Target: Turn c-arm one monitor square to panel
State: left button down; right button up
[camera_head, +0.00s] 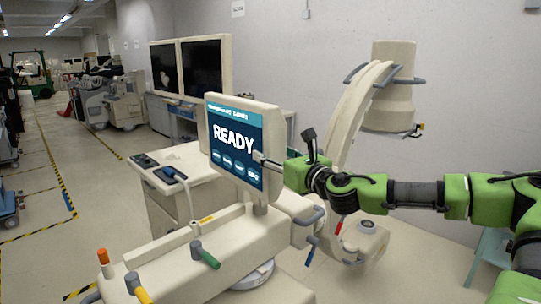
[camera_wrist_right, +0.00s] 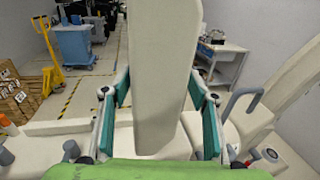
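The C-arm monitor (camera_head: 237,144), a cream panel with a blue screen reading READY, stands upright on a post above the cream cart. Its screen is turned partly left of my head camera. My right gripper (camera_head: 262,157) is at the monitor's right edge, one fingertip in front of the screen. In the right wrist view the monitor's narrow side (camera_wrist_right: 157,75) stands between the two teal fingers of my right gripper (camera_wrist_right: 160,88). The fingers are spread, with their tips very close to its faces; contact is unclear. My left gripper is out of view.
The cart's base (camera_head: 190,255) has coloured handles in front. The curved C-arm (camera_head: 350,115) rises behind my right arm. Two dark monitors (camera_head: 201,66) stand behind. Open floor with striped lines (camera_head: 60,170) lies left. A yellow pallet jack (camera_wrist_right: 53,60) shows in the wrist view.

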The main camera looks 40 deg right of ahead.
jog(key=shift+o, duration=0.5)
jog(key=shift+s+d, duration=0.15)
jog(key=shift+d, duration=0.7)
jog(key=shift+a, duration=0.1)
jog(key=shift+a+r, duration=0.1)
jog(key=shift+a, duration=0.05)
jog(key=shift+a, duration=0.1)
jog(key=shift+s+a, duration=0.1)
jog(key=shift+s, duration=0.85)
jog(key=s+a, duration=0.1)
jog(key=s, duration=0.9)
jog(key=shift+a, duration=0.3)
jog(key=shift+w, duration=0.1)
